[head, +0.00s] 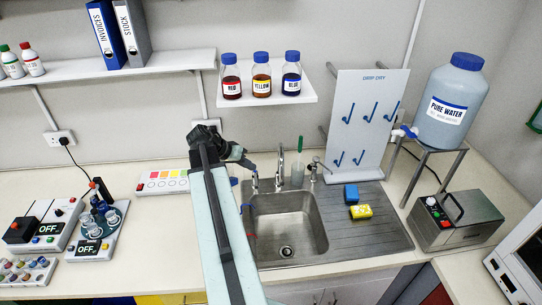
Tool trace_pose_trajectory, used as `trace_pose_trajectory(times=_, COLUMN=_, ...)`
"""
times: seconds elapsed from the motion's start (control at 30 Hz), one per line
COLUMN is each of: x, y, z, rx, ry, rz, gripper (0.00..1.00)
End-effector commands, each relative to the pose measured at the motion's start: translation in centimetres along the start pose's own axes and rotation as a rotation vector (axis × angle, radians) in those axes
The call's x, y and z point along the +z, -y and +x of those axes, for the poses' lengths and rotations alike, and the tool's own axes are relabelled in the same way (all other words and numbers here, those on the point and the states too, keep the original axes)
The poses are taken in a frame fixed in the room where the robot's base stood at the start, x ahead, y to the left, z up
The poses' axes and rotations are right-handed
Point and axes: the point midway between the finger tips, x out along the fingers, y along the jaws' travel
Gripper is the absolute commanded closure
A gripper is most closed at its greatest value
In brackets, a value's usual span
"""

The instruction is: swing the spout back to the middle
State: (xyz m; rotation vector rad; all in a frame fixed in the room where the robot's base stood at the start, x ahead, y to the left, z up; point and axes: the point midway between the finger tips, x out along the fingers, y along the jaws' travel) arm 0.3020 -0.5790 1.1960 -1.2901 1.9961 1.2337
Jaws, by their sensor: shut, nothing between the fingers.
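A chrome tap (280,170) stands at the back edge of the steel sink (318,225), with its upright near the middle of that edge. Its spout is small here, and I cannot tell exactly which way it points. Another slim chrome fitting (254,182) stands to its left, and one more (315,168) to its right. My gripper (250,164) is shut and empty, just above the left fitting and left of the tap's upright. I cannot tell whether it touches the fitting. My arm hides part of the sink's left side.
A clear holder with a green-topped brush (298,172) stands right of the tap. Blue (351,193) and yellow (361,211) sponges lie on the drainer. A bottle shelf (262,98) and a peg board (370,120) are behind. The counter left of my arm has free room.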

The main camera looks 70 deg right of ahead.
Motion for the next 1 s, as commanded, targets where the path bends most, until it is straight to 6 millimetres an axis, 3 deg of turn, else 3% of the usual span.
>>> trace_pose_trajectory(times=0.03, x=-0.5, y=-0.2, z=-1.4, rx=-0.019, ry=0.023, rz=-0.024, gripper=1.00)
trace_pose_trajectory(times=0.1, x=-0.2, y=0.2, z=-1.6, rx=-0.037, ry=0.044, rz=-0.048, gripper=1.00)
trace_pose_trajectory(times=0.33, x=0.3, y=0.7, z=-0.7, rx=-0.046, ry=0.053, rz=-0.057, gripper=1.00)
trace_pose_trajectory(times=0.83, x=1.1, y=1.3, z=9.6, rx=-0.043, ry=0.052, rz=-0.055, gripper=1.00)
trace_pose_trajectory(times=1.0, x=0.6, y=-1.6, z=10.1, rx=-0.044, ry=0.051, rz=-0.055, gripper=1.00)
